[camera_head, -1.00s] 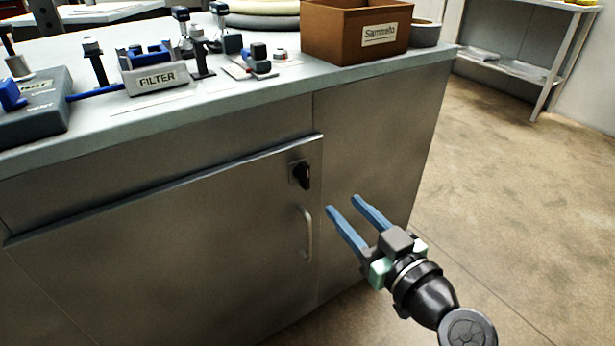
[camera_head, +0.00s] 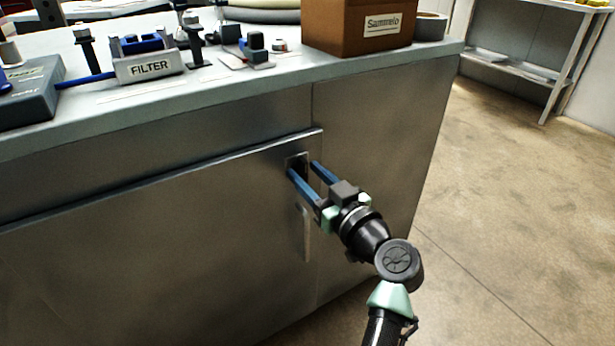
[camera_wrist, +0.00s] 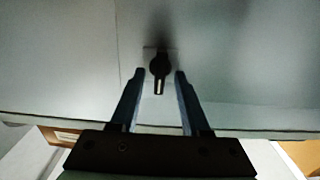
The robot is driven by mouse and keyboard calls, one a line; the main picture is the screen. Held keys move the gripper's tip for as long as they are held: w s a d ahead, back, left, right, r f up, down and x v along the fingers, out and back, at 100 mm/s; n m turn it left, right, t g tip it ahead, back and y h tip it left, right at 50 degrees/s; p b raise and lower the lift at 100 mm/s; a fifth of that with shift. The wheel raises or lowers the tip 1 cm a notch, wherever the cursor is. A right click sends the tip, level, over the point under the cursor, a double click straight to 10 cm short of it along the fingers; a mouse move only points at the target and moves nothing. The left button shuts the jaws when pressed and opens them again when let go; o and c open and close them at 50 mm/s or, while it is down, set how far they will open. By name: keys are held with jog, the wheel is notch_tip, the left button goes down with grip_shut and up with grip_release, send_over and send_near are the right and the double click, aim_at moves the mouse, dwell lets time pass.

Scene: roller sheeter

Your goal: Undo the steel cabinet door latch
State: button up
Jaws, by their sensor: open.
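The steel cabinet door (camera_head: 170,240) is closed below the worktop. Its dark latch sits on a small square plate (camera_head: 291,161) near the door's upper right corner, and my fingers partly hide it in the head view. In the wrist view the black latch knob (camera_wrist: 159,68) shows between and just beyond the fingertips. My gripper (camera_head: 302,168) is open, with its two blue fingers pointing at the latch, one on each side; I cannot tell whether they touch it. It also shows in the wrist view (camera_wrist: 158,73). A vertical bar handle (camera_head: 306,236) is below the latch, partly behind my gripper.
The worktop edge (camera_head: 220,96) runs above the door. On it stand a FILTER block (camera_head: 150,67), a brown labelled box (camera_head: 355,25) and several small fixtures. Open floor (camera_head: 500,190) lies to the right, with a shelf rack (camera_head: 520,60) at the back.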

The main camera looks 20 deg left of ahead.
jog(key=shift+w+a, duration=0.15)
jog(key=shift+a, duration=0.05)
grip_shut()
